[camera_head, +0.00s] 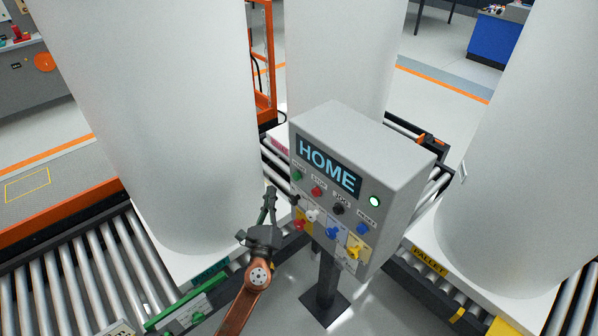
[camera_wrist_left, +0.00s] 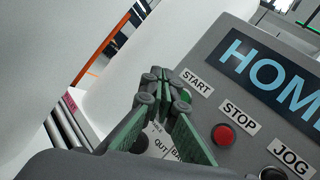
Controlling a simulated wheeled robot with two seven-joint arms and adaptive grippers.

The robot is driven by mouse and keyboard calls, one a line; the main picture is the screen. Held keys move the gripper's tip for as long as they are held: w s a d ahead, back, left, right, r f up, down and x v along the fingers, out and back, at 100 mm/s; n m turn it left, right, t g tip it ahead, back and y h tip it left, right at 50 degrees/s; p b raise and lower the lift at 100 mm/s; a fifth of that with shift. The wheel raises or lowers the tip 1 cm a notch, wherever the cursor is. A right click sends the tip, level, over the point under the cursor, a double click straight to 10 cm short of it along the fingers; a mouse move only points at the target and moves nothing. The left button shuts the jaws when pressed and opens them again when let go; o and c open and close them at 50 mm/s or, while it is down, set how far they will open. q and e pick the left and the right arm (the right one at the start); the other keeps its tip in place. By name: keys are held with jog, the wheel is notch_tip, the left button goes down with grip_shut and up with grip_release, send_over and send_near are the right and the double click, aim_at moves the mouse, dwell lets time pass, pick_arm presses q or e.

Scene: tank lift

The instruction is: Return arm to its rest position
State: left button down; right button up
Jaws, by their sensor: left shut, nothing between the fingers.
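My left gripper (camera_head: 269,193) is at the left side of a grey control box, in front of its lower left controls. Its fingers are shut and empty; they also show in the left wrist view (camera_wrist_left: 163,80), close to the START label. The control box (camera_head: 385,150) stands on a dark post. Its screen (camera_head: 329,166) reads HOME, and a round lamp (camera_head: 375,201) glows pale green. A red STOP button (camera_wrist_left: 223,134) shows clear of the fingers. Whether the fingertips touch the panel I cannot tell. My right gripper is not in view.
Large white cylinders stand left (camera_head: 160,120), behind (camera_head: 340,50) and right (camera_head: 530,150) of the box. Roller conveyors (camera_head: 85,265) run below them. An orange frame (camera_head: 262,60) rises behind. Grey floor (camera_head: 380,300) is open around the post.

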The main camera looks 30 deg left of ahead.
pick_arm(q)
jog(key=s+a+f+n+g+h, duration=0.1)
jog(key=s+f+n+g, duration=0.25)
jog(key=f, duration=1.25)
jog(key=s+f+n+g+h, duration=0.2)
jog(key=s+f+n+g, duration=0.15)
jog(key=f, duration=1.25)
jog(key=s+a+f+n+g+h, duration=0.1)
jog(key=s+f+n+g, duration=0.25)
jog(key=f, duration=1.25)
jog(key=s+d+f+n+g+h, duration=0.25)
jog(key=s+f+n+g, duration=0.4)
jog(key=s+f, duration=1.4)
jog(key=s+d+f+n+g, duration=0.1)
jog(key=s+f+n, duration=0.3)
jog(key=s, duration=0.8)
jog(key=s+d+f+n+g, duration=0.1)
jog(key=s+d+f+n, duration=0.2)
jog(key=s, duration=1)
jog(key=shift+f+n+h, duration=0.45)
jog(key=shift+f+n, duration=0.05)
jog(key=shift+f, duration=0.05)
